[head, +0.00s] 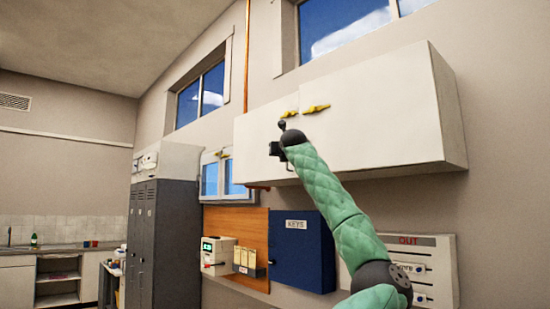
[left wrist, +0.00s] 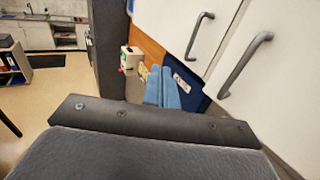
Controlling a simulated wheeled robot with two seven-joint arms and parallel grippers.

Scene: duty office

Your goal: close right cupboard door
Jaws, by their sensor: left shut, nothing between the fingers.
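A white wall cupboard with two doors hangs high on the wall in the head view. Its right cupboard door (head: 385,105) has a yellow handle (head: 316,109). Its top edge steps out from the left door (head: 258,135) at the seam, so it looks slightly ajar. In the left wrist view the right door (left wrist: 270,85) and its grey-looking handle (left wrist: 245,65) are at the right. My left gripper (head: 276,151) is in front of the left door, below the handles. Its blue fingers (left wrist: 164,88) are shut and empty. My forearm hides part of the right door's lower edge.
Below the cupboard are a blue key cabinet (head: 300,255), a wooden board (head: 238,221) and a white panel marked OUT (head: 440,255). Grey lockers (head: 170,240) stand at the left. Open floor (left wrist: 45,95) shows left in the left wrist view.

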